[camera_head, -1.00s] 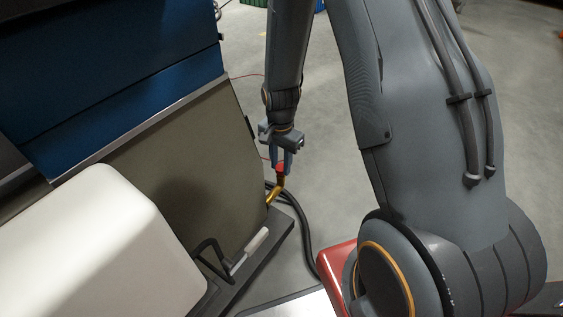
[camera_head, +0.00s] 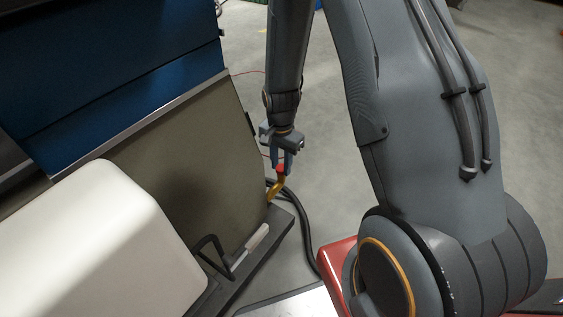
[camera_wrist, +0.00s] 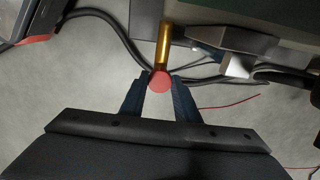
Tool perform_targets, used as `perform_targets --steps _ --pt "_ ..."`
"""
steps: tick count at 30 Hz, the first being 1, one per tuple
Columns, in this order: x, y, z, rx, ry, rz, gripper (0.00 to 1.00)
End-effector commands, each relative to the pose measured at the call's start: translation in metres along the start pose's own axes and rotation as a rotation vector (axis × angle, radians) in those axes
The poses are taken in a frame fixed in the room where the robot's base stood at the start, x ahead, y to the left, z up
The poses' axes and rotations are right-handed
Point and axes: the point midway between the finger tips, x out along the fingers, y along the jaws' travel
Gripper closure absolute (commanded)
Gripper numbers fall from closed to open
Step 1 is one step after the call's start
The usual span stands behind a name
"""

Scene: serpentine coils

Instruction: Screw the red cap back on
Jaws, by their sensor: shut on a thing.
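The red cap (camera_wrist: 159,81) is between the fingertips of my gripper (camera_wrist: 159,85) in the wrist view. My gripper is shut on it. The cap sits at the end of a brass-coloured pipe (camera_wrist: 164,45) that juts from the side of the machine. In the head view my gripper (camera_head: 281,165) points down, with the red cap (camera_head: 282,169) below its fingers and the bent brass pipe (camera_head: 275,188) just under it. Whether the cap is threaded on the pipe or only touching its end cannot be told.
A machine with an olive side panel (camera_head: 190,150) stands left of the pipe. A black handle (camera_head: 212,255) and a white cylinder (camera_head: 256,238) are near its lower ledge. Black hoses (camera_head: 306,235) run on the floor. Open floor (camera_head: 325,130) lies to the right.

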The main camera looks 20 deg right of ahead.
Motion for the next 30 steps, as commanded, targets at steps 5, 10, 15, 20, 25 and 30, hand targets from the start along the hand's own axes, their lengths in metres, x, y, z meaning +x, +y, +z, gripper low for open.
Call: perform_targets --steps 5,10,15,20,25,30 --pt "0.005 0.0 0.0 0.0 0.0 -0.001 0.96" --pt "0.006 0.0 0.0 0.0 0.001 -0.001 0.96" --pt "0.006 0.0 0.0 0.0 0.001 -0.001 0.96" --pt "0.008 0.0 0.0 0.0 0.0 -0.001 0.96" --pt "0.012 0.0 0.0 0.0 0.0 0.0 0.96" --pt "0.015 0.0 0.0 0.0 0.0 0.0 0.96"
